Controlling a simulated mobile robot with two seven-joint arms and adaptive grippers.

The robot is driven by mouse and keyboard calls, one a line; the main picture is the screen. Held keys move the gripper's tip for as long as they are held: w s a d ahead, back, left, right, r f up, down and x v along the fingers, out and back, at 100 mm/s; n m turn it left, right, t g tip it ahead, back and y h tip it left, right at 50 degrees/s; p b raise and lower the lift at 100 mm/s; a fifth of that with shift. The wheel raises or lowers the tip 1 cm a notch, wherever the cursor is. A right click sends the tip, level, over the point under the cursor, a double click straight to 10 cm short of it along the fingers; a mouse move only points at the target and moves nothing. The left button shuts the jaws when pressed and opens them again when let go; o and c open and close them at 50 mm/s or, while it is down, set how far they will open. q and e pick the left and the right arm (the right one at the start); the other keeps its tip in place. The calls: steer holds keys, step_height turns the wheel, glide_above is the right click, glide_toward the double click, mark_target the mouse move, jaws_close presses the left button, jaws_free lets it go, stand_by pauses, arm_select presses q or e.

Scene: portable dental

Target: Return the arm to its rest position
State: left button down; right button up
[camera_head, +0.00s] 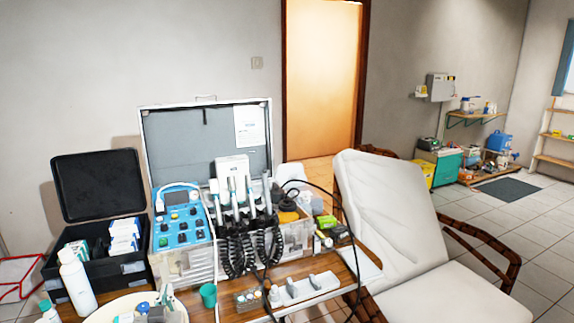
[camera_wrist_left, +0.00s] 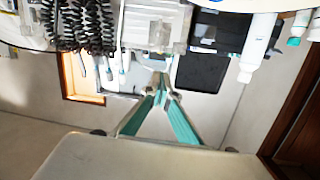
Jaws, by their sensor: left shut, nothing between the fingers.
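The picture there is upside down, with the dental unit and bottles along the top. My right gripper is in neither view.
An open dental case (camera_head: 208,105) with handpieces and coiled cords stands on the wooden table. Left of it are a black case (camera_head: 98,185) and a white bottle (camera_head: 76,280); a green cup (camera_head: 208,295) is near the front. A white reclining chair (camera_head: 390,215) stands at right.

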arm_select(q)
steer(key=s+d+f+m+g+h, duration=0.2)
steer(key=s+d+f+m+h, duration=0.1)
steer(key=s+f, duration=0.9)
steer(key=s+d+f+m+g+h, duration=0.2)
steer(key=s+d+f+m+h, duration=0.2)
steer(key=s+f, duration=0.8)
step_height(320, 180, down, 3)
steer(key=shift+s+d+r+h, duration=0.15)
steer(key=shift+d+h, duration=0.15)
steer(key=shift+d, duration=0.45)
